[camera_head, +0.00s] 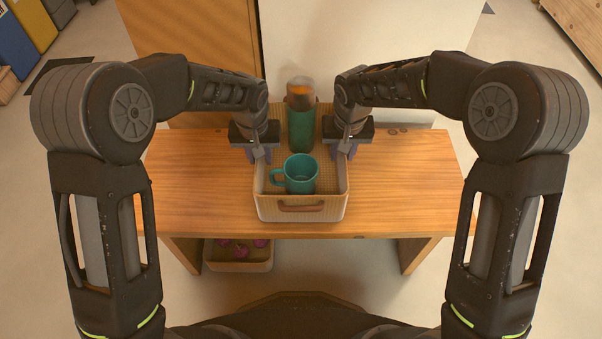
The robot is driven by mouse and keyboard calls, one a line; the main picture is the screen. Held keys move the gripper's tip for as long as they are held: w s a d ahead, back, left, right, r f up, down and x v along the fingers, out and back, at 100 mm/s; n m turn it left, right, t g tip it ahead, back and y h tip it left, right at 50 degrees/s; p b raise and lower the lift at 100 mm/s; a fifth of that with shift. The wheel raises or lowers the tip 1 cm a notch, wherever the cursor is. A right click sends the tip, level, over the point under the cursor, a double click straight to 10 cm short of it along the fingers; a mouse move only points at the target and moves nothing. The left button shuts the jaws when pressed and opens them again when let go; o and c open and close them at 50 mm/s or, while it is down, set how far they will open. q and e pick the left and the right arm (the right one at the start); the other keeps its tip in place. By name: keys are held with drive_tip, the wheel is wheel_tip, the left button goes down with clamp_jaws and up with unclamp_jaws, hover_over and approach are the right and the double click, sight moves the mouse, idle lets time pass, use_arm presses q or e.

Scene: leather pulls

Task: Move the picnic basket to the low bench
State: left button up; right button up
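The picnic basket (301,214) is a pale woven tray-like basket with a brown leather pull on its front wall. It rests on the wooden bench (400,190), near the middle. Inside it stand a teal mug (302,174) and a green bottle (301,130) with an orange-brown top. My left gripper (262,155) is at the basket's left side and my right gripper (342,152) at its right side, both pointing down at the rim. The fingertips are small and partly hidden, so I cannot tell whether they grip the walls.
A smaller bin (238,262) with magenta items sits below the bench at the left. A wooden panel (190,50) and a pale panel (370,30) stand behind the bench. The bench top is bare on both sides of the basket.

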use_arm(q)
drive_tip(key=r, duration=0.3)
drive_tip(key=s+r, duration=0.1)
drive_tip(key=r, duration=0.6)
drive_tip(key=shift+s+r, duration=0.3)
use_arm(e)
drive_tip(key=shift+r, duration=0.15)
drive_tip(key=r, duration=0.4)
drive_tip(key=s+r, duration=0.1)
drive_tip(key=r, duration=0.6)
drive_tip(key=shift+s+r, duration=0.3)
drive_tip(key=shift+s, duration=0.1)
